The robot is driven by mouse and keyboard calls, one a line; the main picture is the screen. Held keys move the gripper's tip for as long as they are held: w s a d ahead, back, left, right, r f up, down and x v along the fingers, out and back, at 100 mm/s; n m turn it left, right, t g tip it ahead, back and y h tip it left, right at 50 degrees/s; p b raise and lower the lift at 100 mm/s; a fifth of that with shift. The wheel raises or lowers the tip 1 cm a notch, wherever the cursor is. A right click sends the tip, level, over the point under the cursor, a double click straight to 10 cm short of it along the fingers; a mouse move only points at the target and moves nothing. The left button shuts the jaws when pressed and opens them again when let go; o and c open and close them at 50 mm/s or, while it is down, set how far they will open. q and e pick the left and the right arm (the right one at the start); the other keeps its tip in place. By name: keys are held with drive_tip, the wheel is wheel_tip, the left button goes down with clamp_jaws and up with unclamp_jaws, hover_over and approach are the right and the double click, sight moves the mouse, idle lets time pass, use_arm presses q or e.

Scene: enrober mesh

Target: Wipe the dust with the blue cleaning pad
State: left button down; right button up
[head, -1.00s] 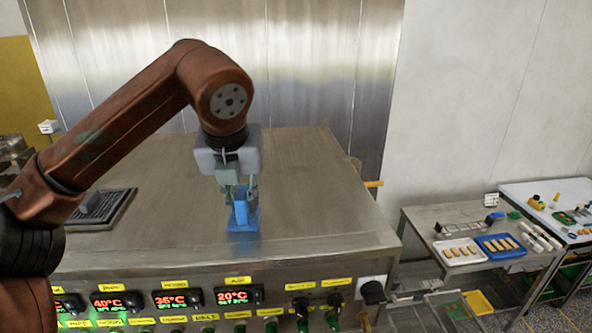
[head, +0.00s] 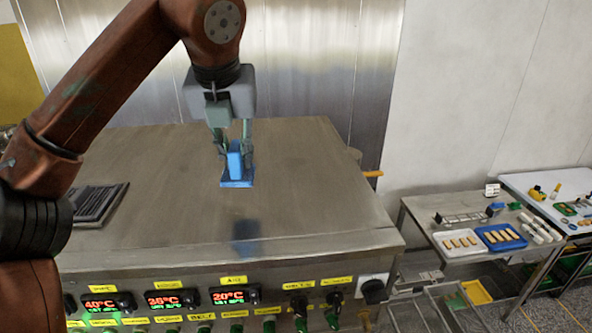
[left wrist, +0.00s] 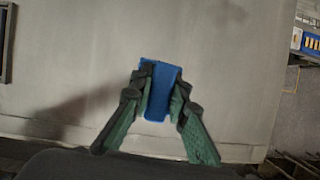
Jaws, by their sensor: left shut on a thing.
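My left gripper (head: 233,148) is shut on the upright handle of the blue cleaning pad (head: 238,183). The pad's flat base faces down and appears to hang above the brushed metal machine top (head: 310,190), with a dark bluish shadow or reflection apart from it, nearer the front edge. In the left wrist view, the blue pad (left wrist: 158,105) sits between the two green and black fingers (left wrist: 157,100). I cannot make out the dust clearly on the metal top. My right gripper is not in view.
A dark framed mesh or grate (head: 98,204) lies at the left of the top. A control panel with red displays (head: 235,296) and knobs runs along the front. A metal wall stands behind. A side table (head: 455,215) with trays is at the right. The top's right half is clear.

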use_arm(q)
drive_tip(key=shift+r, duration=0.45)
drive_tip(key=shift+s+r, duration=0.3)
drive_tip(key=shift+r, duration=0.2)
drive_tip(key=shift+w, duration=0.2)
drive_tip(key=shift+s, duration=0.1)
